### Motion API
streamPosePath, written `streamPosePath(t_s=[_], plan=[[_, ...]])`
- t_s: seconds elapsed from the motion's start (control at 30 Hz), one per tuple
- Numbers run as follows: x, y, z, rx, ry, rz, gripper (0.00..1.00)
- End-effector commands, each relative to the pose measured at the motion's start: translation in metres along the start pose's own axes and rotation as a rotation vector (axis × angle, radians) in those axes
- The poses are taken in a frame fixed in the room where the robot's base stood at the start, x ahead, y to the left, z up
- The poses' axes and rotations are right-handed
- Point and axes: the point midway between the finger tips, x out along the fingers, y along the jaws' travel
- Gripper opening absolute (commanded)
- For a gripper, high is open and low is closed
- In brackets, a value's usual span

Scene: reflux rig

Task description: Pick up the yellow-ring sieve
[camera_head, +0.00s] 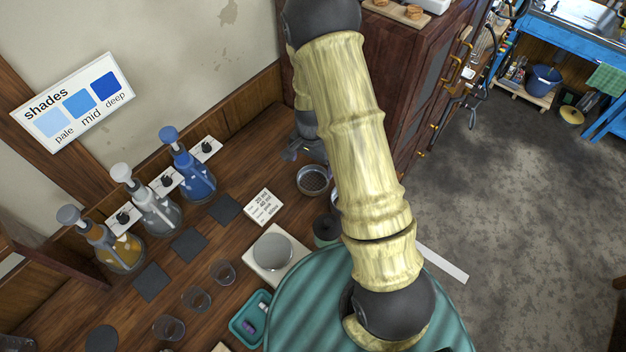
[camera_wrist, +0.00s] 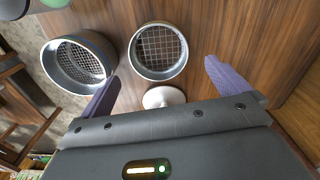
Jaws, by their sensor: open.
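Two round metal sieves with mesh floors stand on the wooden counter. In the wrist view, one sieve (camera_wrist: 158,76) is between and just beyond my fingertips, and the other sieve (camera_wrist: 57,79) is at the left. I cannot make out a yellow ring on either. In the head view, one sieve (camera_head: 312,190) shows just below my gripper (camera_head: 304,156); the other is mostly hidden by my arm. My gripper (camera_wrist: 163,72) is open and empty, its purple fingers spread to the left and right of the nearer sieve. Contact cannot be told.
A small white round piece (camera_wrist: 164,97) is close to the nearer sieve, between my fingers. A white text card (camera_head: 263,208), a pale plate with a grey disc (camera_head: 272,252) and several glasses stand on the counter. A dark wooden cabinet (camera_head: 410,70) rises beside my arm.

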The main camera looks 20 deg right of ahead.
Motion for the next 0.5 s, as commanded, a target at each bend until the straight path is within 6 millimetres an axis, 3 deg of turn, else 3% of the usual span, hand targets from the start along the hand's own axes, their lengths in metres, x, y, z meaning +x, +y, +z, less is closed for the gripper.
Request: streamPosePath(t_s=[0.2,0.5], plan=[[0.024,0.001,0.001,0.0,-0.002,0.002,1.0],[0.029,0.0,0.0,-0.001,0.0,0.0,1.0]])
